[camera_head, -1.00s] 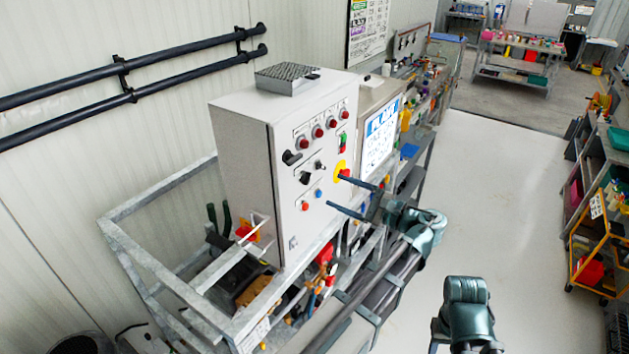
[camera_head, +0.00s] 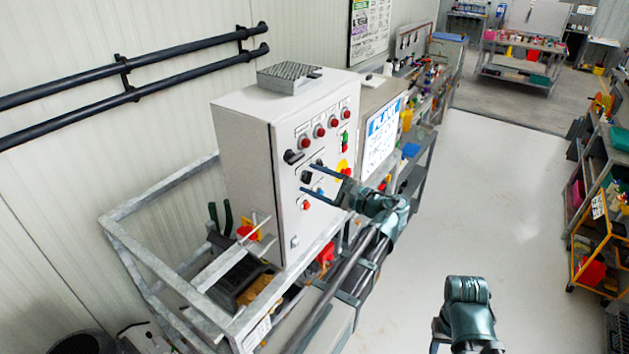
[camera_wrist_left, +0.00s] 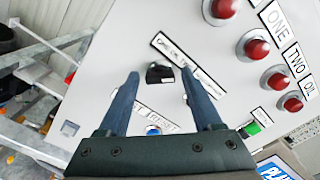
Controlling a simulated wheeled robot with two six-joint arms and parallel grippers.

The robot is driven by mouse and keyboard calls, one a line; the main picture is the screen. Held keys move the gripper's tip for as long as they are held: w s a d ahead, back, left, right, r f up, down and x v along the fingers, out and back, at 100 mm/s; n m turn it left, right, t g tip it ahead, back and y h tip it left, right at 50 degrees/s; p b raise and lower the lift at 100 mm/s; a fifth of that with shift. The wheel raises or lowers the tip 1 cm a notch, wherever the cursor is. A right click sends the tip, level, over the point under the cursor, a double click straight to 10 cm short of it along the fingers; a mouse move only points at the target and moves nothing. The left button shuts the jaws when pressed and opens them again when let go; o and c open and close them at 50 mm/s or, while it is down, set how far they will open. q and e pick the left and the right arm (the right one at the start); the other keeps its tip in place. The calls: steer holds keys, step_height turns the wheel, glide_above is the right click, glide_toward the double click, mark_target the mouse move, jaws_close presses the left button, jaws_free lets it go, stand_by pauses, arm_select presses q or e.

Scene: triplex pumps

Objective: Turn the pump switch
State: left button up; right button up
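A black rotary switch (camera_head: 305,177) sits on the front of the light grey control cabinet (camera_head: 240,155). In the left wrist view the switch (camera_wrist_left: 158,74) shows between the fingertips, under a slanted label strip. My left gripper (camera_head: 308,179) is open, with its two blue-grey fingers pointing at the panel. In the left wrist view its fingertips (camera_wrist_left: 159,76) lie on either side of the switch with clear gaps; contact with the panel cannot be judged. A smaller dark part shows just up and right of the switch. My right arm shows at lower right, its gripper out of frame.
Red lamps (camera_head: 319,131), a black handle (camera_head: 292,156), a blue button (camera_wrist_left: 152,130) and a yellow-backed red emergency stop (camera_head: 346,172) are nearby. A metal frame (camera_head: 160,270) surrounds the cabinet's lower left. Floor (camera_head: 500,210) to the right is clear.

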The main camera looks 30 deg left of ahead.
arm_select(q)
jaws_close()
steer(key=n, duration=0.4)
steer(key=shift+n, duration=2.5)
steer(key=shift+o, duration=1.1)
jaws_free()
